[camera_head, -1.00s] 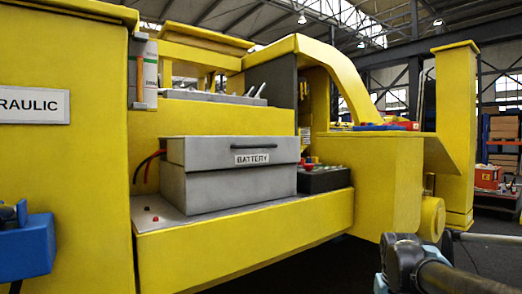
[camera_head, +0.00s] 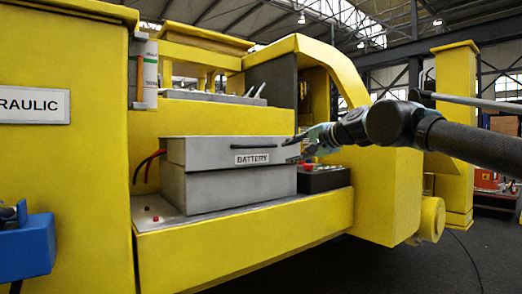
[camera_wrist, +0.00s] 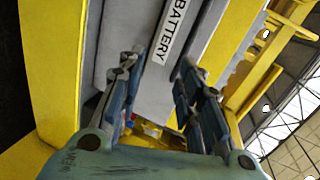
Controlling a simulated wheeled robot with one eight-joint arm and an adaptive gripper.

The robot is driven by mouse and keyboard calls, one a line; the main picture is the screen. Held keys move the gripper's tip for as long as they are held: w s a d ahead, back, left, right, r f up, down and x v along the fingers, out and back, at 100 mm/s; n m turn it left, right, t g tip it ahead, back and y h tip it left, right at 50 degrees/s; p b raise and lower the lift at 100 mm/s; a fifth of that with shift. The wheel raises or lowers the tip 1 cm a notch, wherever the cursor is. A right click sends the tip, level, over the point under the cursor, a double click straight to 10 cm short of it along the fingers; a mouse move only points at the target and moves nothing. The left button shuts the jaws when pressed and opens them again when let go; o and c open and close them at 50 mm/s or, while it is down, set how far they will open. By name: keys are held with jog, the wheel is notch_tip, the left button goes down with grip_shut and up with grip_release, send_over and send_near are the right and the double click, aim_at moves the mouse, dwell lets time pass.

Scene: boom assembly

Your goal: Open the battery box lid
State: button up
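The grey battery box (camera_head: 228,190) has its lid (camera_head: 205,155) down on it, with a BATTERY label (camera_head: 252,159) and a dark handle (camera_head: 254,147) on the lid's front. In the wrist view the label (camera_wrist: 172,30) runs up the picture along the grey lid. My gripper (camera_head: 304,142) is at the right end of the lid in the head view. In the wrist view my gripper (camera_wrist: 162,66) is open, its two blue-grey fingers apart with the grey lid end ahead and between them. I cannot tell whether they touch the lid. The handle is not clear in the wrist view.
The box sits on a yellow ledge (camera_head: 250,240). A dark unit with coloured buttons (camera_head: 325,180) stands right of it, below my gripper. Red and black cables (camera_head: 148,163) are at its left. A yellow housing (camera_head: 385,190) stands to the right. The space above the lid's front is clear.

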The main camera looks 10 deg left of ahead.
aim_at(261, 146)
notch_tip(261, 146, up, 4)
jog(key=a+m, duration=0.1)
jog(key=shift+y, duration=0.3)
jog(key=x, duration=1.7)
jog(key=shift+w+r, duration=0.25)
jog(key=shift+r, duration=0.05)
jog(key=shift+d, duration=0.1)
